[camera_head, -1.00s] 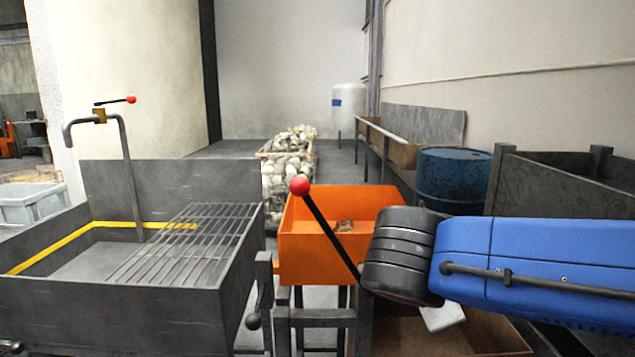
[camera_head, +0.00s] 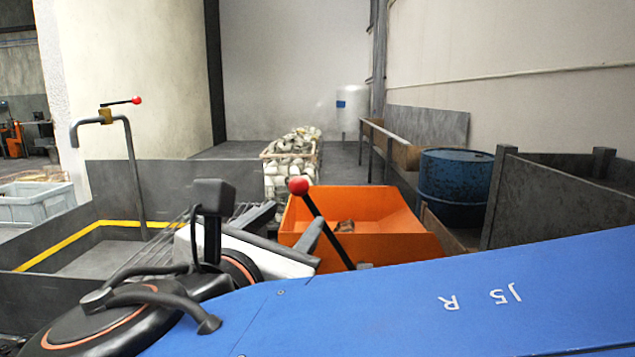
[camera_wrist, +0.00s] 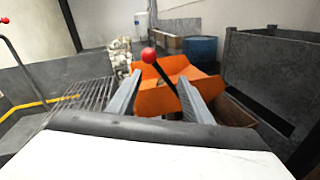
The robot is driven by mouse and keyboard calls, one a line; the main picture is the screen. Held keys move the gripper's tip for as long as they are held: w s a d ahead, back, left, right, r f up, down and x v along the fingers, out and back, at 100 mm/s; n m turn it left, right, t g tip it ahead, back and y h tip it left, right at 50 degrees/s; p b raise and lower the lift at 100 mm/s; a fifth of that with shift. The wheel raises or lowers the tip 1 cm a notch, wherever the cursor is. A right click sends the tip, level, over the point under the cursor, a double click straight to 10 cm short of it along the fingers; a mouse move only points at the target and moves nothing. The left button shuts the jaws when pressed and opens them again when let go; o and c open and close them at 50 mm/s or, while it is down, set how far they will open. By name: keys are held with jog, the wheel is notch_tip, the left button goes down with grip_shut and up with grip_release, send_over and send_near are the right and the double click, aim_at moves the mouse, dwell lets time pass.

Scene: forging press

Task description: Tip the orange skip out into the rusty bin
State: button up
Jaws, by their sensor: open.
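The orange skip (camera_head: 385,215) stands right of centre, with a few small brownish pieces (camera_head: 345,226) inside. Its black lever with a red ball (camera_head: 298,186) slants up in front of it. My gripper (camera_head: 293,216) is open, its two grey fingers pointing towards the skip. In the wrist view the lever's red ball (camera_wrist: 149,55) shows between the fingers of my gripper (camera_wrist: 160,78), and I see no contact. The orange skip (camera_wrist: 160,98) lies beyond them. The rusty bin (camera_wrist: 232,110) shows at the skip's right; my arm hides most of it in the head view.
A grey basin with a wire grating (camera_wrist: 80,105) and a second red-ball lever (camera_head: 136,100) stand at the left. A blue drum (camera_head: 455,185) and a dark metal box (camera_head: 560,200) stand at the right. A crate of pale lumps (camera_head: 290,165) is behind.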

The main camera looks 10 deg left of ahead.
aim_at(306, 180)
jog(key=shift+n+t+y, duration=0.3)
jog(key=shift+n, duration=0.2)
jog(key=w, duration=0.5)
jog(key=w+a+r, duration=0.1)
jog(key=w, duration=0.4)
jog(key=w+a, duration=0.1)
jog(key=w, duration=0.4)
jog(key=shift+a+r, duration=0.15)
jog(key=shift+c, duration=0.4)
grip_shut()
jog(key=shift+r, duration=0.15)
